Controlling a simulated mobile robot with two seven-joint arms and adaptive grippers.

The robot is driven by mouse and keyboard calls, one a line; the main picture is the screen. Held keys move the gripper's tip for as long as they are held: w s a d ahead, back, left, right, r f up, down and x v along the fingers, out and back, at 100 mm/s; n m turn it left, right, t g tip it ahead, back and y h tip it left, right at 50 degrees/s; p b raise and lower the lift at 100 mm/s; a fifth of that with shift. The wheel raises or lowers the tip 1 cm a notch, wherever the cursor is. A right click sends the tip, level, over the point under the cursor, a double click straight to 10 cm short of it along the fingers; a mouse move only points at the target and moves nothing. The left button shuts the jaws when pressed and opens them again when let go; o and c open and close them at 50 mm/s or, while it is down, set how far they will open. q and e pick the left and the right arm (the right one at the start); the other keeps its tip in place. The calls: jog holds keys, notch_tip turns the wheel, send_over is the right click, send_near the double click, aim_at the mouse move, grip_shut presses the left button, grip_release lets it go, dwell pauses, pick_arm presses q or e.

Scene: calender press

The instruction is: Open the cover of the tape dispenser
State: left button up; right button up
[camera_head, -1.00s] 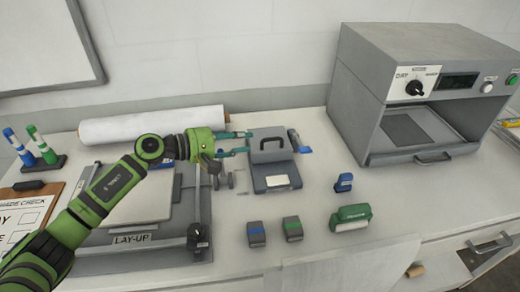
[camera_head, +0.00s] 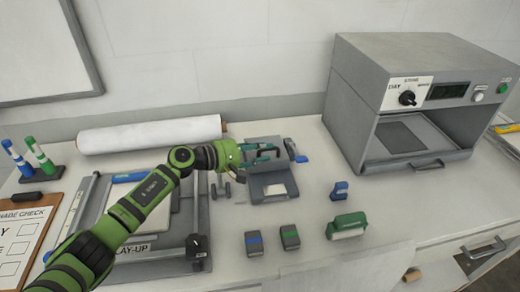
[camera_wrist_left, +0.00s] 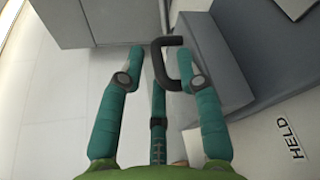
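The tape dispenser (camera_head: 259,189) is a grey box on the table with a pale pad on its front part. Its grey cover (camera_head: 256,141) at the back is partly hidden by my left gripper (camera_head: 276,151). The cover's black handle (camera_wrist_left: 161,43) shows in the left wrist view, between the teal fingers of my left gripper (camera_wrist_left: 161,55). The right finger overlaps the handle; a gap shows beside the left finger. The fingers are apart. I cannot tell whether the cover is lifted. A label reading "HELD" lies at the right. My right gripper is not in view.
A grey press (camera_head: 350,95) stands at the right. Several small blocks, including a green one (camera_head: 347,226), lie in front of the dispenser. A lay-up board (camera_head: 180,262) is under my left arm, and a white roll (camera_head: 150,134) lies behind.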

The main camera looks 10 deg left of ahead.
pick_arm(q)
jog(key=c, duration=0.7)
grip_shut()
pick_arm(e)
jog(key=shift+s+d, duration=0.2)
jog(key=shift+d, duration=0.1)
pick_arm(q)
jog(key=shift+w+a+r+n+g+b, duration=0.1)
jog(key=shift+w+r+n+g+b, duration=0.2)
jog(key=shift+r+n+g, duration=0.15)
jog(key=shift+w+a+r+n+g+b, duration=0.1)
jog(key=shift+w+r+n+g+b, duration=0.2)
jog(key=shift+r+n+b, duration=0.3)
jog(key=w+r+n+b, duration=0.1)
jog(key=b, duration=0.1)
jog(key=w+r+n+g+b, duration=0.1)
jog(key=b, duration=0.1)
jog(key=shift+w+a+r+n+b, duration=0.15)
jog(key=shift+a+r+n+b, duration=0.1)
jog(key=shift+a+r+b, duration=0.1)
jog(key=shift+w+r+n+g+b, duration=0.3)
jog(key=shift+r+g+b, duration=0.05)
jog(key=shift+r+b, duration=0.05)
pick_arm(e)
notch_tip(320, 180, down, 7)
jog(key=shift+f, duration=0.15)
pick_arm(q)
jog(key=shift+r, duration=0.1)
